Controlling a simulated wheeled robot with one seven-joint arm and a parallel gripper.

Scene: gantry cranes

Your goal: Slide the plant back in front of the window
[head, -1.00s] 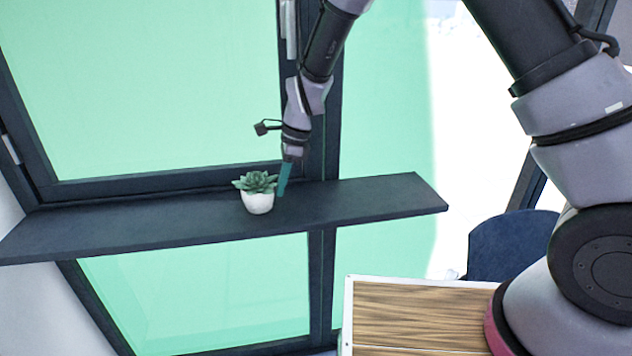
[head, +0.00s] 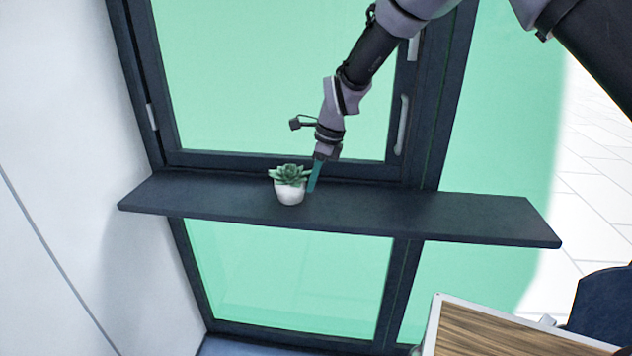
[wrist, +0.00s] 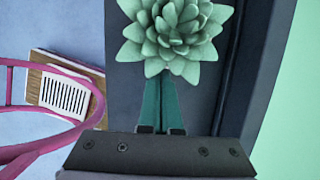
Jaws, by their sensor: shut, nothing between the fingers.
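The plant is a green succulent in a small white pot (head: 289,190). It stands upright on a dark shelf (head: 430,213) in front of the window (head: 280,80), left of the shelf's middle. My gripper (head: 312,188) points down just right of the pot, its teal fingers close together and empty. In the wrist view the succulent's leaves (wrist: 175,35) lie right beyond the fingertips (wrist: 160,82) and cover part of them. The pot is hidden there. The fingers are beside the plant, touching or nearly so; I cannot tell which.
A wood-topped table with a pale edge (head: 500,330) is at the lower right, with a dark blue chair (head: 603,305) beside it. A white wall (head: 60,130) bounds the left. The shelf is clear on both sides of the plant. The window handle (head: 402,125) is right of my arm.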

